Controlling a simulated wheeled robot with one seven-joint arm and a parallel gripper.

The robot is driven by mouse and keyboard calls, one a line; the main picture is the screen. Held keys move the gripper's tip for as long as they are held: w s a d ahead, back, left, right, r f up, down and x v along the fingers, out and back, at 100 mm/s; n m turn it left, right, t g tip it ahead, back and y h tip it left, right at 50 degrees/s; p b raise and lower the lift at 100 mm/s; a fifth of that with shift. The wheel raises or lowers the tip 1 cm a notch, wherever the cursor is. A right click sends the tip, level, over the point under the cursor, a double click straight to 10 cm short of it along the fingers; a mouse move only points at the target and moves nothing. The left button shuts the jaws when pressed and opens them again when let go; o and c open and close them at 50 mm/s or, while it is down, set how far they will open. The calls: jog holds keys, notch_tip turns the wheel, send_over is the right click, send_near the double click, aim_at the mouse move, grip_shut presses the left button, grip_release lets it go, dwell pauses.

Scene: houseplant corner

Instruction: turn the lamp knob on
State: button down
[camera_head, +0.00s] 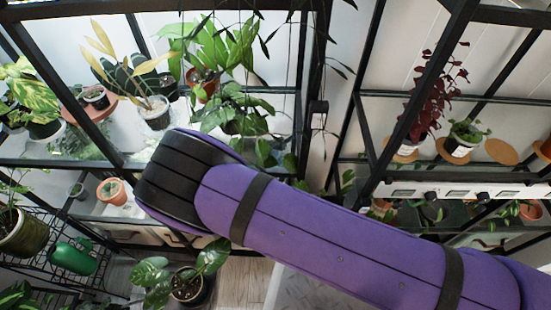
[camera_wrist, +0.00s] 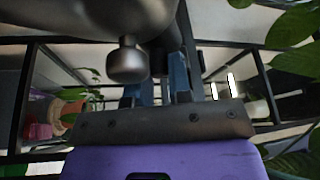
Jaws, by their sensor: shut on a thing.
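In the wrist view, a large smooth grey metal body (camera_wrist: 90,20), which looks like the lamp, fills the upper left. A rounded metal knob (camera_wrist: 127,62) hangs from it on a short neck. My gripper (camera_wrist: 155,85) reaches up from below, with its blue fingers at the knob. It is shut on the knob; the exact contact is partly hidden by the knob and a dark part beside it. In the head view, my purple arm crosses the lower middle. My gripper and the lamp knob cannot be made out there.
Black-framed shelves hold several plants, such as a red-leaved plant (camera_head: 427,110) and a terracotta pot (camera_head: 113,190). A white strip with dark knobs (camera_head: 455,190) runs along the right shelf. A potted plant (camera_head: 190,285) stands on the floor; leaves (camera_wrist: 295,25) hang close at the right in the wrist view.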

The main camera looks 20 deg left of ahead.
jog(key=shift+m+g, duration=0.3)
jog(key=shift+m, duration=0.5)
jog(key=c, duration=1.1)
grip_release()
jog(key=shift+o, duration=0.2)
jog(key=s+a, duration=0.1)
jog(key=s, duration=0.9)
jog(key=shift+s+a+f, duration=0.25)
jog(key=shift+s+f, duration=0.15)
jog(key=shift+f, duration=0.05)
